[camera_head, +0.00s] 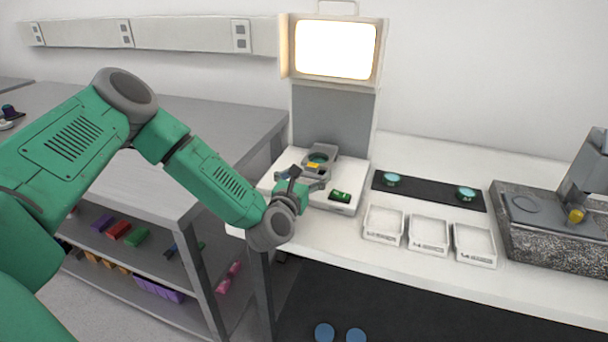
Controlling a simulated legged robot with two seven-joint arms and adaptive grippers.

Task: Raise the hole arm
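The interferometer (333,118) stands on the white bench, with a bright lit screen on top and a grey back panel. On its white base is a grey part with a round hole (321,157), which I take to be the hole arm. Whether a finger touches the part I cannot tell. My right gripper is not in view.
A green cylinder (340,196) is on the base, close right of my gripper. A black mat (428,190) with two teal discs, several white trays (428,235) and a granite-based gauge (552,228) stand to the right. A grey shelved table (220,118) is left.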

